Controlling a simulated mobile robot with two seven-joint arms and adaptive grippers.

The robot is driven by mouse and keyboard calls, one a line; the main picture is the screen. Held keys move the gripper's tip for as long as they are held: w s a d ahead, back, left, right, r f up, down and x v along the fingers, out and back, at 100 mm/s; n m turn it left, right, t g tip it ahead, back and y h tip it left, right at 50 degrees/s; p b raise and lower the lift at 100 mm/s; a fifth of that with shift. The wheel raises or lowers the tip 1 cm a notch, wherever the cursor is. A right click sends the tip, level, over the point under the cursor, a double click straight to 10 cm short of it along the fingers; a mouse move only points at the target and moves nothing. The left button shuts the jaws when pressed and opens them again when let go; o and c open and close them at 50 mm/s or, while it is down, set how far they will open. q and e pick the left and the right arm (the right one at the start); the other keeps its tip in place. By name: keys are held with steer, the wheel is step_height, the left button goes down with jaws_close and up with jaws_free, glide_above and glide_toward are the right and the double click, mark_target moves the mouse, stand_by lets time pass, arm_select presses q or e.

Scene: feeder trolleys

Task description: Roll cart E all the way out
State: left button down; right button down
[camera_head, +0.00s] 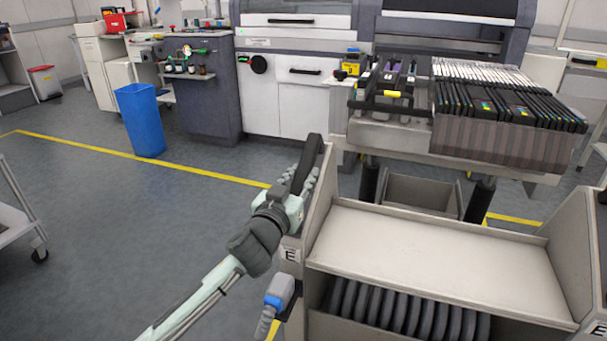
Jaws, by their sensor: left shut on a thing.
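Cart E (320,235) is a beige-grey trolley at the lower right, with "E" labels on its front posts. It has an empty top shelf (430,260) and a lower bay with several dark curved items (400,310). A dark upright handle (310,160) stands at its left side. My left gripper (297,192) is shut on this handle, and my left arm reaches in from the bottom left. The fingertips are partly hidden. My right gripper is not in view.
A bank of feeders (505,100) sits behind the shelf, before a large machine (290,65). A yellow floor line (200,172) runs behind the cart's left side. A blue bin (140,120) stands at the left. Floor (120,220) left of the cart is mostly clear; another trolley (15,215) is at the left edge.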

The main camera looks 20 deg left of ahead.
arm_select(q)
steer(key=c, duration=1.6)
jaws_free()
steer(key=shift+s+f, duration=0.1)
steer(key=shift+f, duration=0.05)
steer(key=o, duration=0.4)
steer(key=s, duration=1.2)
steer(key=shift+a, duration=0.2)
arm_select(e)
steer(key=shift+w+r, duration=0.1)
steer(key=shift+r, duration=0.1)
